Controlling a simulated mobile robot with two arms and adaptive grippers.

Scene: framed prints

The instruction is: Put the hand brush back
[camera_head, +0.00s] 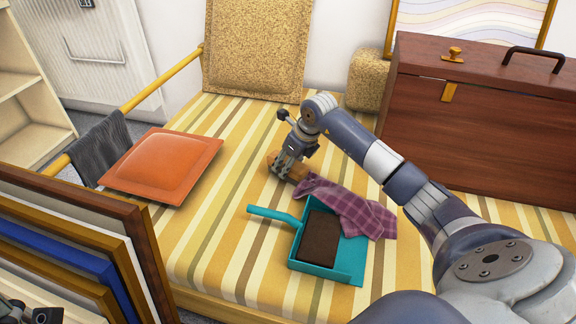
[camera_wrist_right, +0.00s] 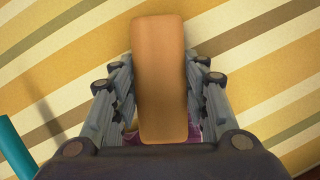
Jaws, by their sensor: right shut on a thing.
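My right gripper (camera_head: 286,170) is low over the striped bed cover, beside the purple checked cloth. It is shut on a tan wooden block, apparently the hand brush (camera_wrist_right: 160,80), which lies lengthwise between the fingers in the right wrist view. The brush (camera_head: 297,172) is partly hidden by the gripper in the head view, and its underside cannot be seen. The teal dustpan (camera_head: 347,262) lies nearer, its handle pointing left, with a dark brown slab (camera_head: 319,238) in it. A small part of my left gripper (camera_head: 30,312) shows at the bottom left corner; its jaws are unclear.
The purple checked cloth (camera_head: 350,208) overlaps the dustpan's far edge. An orange cushion (camera_head: 163,166) lies at left, a large brown chest (camera_head: 470,130) stands at right. Framed prints (camera_head: 90,225) lean at the near left. Striped cover (camera_head: 235,225) is bare left of the dustpan.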

